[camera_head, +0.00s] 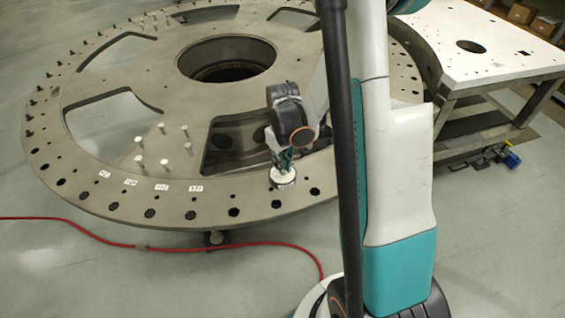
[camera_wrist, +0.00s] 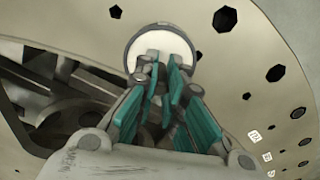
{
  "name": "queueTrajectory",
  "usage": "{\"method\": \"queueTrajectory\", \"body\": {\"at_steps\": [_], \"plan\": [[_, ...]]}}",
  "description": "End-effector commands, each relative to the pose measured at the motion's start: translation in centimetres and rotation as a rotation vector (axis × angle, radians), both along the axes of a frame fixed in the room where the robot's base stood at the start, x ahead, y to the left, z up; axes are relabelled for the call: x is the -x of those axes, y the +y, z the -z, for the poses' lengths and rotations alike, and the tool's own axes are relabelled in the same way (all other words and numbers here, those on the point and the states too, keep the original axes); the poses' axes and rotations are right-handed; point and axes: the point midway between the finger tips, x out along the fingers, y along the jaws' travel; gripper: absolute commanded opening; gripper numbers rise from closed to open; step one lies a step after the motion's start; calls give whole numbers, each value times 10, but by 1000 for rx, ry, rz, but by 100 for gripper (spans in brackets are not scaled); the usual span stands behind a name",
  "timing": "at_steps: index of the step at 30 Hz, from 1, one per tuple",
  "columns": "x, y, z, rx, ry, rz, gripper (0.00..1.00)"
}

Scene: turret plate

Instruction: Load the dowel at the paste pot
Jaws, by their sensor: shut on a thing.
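The paste pot (camera_head: 283,183) is a short round pot with a white top and a dark side. It stands on the outer ring of the turret plate (camera_head: 215,205). In the wrist view the white top of the pot (camera_wrist: 184,42) is just beyond my fingertips. My gripper (camera_head: 286,163) points down over the pot, with its teal fingers (camera_wrist: 163,66) close together. It is shut on the dowel, which is mostly hidden between the fingers. I cannot tell whether the dowel's end touches the paste.
Several pale dowels (camera_head: 163,163) stand upright on the plate, left of the pot. Numbered white labels (camera_head: 162,187) lie beside dark holes in the ring. A red cable (camera_head: 110,240) crosses the floor in front. A white-topped table (camera_head: 485,45) stands at the right.

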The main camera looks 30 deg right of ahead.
Motion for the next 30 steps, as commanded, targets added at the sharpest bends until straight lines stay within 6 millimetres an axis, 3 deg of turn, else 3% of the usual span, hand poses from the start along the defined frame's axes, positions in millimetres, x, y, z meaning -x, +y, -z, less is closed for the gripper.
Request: {"method": "queueTrajectory", "body": {"at_steps": [30], "plan": [[0,0,6,0,0,0,0]]}}
